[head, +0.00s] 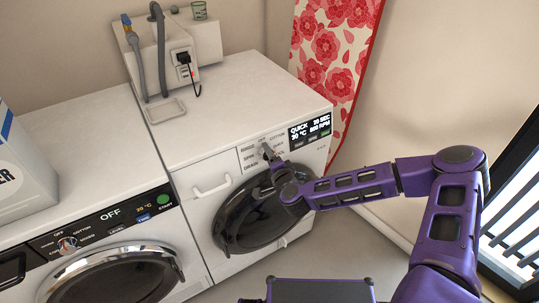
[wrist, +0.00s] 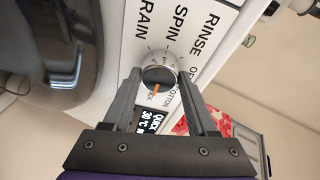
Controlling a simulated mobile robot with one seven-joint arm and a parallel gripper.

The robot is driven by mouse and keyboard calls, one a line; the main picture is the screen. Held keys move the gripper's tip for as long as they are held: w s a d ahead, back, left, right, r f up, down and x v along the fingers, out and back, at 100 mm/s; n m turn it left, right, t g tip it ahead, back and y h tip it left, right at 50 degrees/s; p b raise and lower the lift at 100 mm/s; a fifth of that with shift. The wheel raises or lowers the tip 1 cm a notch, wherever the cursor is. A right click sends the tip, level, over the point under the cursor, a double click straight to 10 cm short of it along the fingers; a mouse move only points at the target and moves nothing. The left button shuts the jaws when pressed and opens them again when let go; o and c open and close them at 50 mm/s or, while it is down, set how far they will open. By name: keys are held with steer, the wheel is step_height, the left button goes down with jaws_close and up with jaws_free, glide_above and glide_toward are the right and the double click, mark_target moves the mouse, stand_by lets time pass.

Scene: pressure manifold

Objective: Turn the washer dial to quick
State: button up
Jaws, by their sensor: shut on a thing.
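The washer (head: 200,170) on the right has a white top and a dark round door. Its dial (wrist: 159,77) is a round silver knob with an orange pointer, seen in the wrist view. The pointer aims down and slightly left, towards a partly hidden label ending in "CK". My gripper (wrist: 158,82) is shut on the dial, one finger on each side. In the head view my gripper (head: 267,152) covers most of the dial. The washer display (head: 309,130) reads QUICK, with 30 °C and 800 RPM.
A second front-loading machine (head: 80,180) stands at the left, its display reading OFF. A white box (head: 22,165) stands on it. A white unit with hoses (head: 195,45) is behind the washer. A floral ironing board (head: 335,60) leans at the right.

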stand_by(0.3)
steer(key=o, duration=1.4)
steer(key=shift+c, duration=0.2)
steer(key=p+v, duration=0.4)
steer(key=v, duration=1.3)
steer(key=shift+s, duration=0.25)
steer(key=shift+f, duration=0.1)
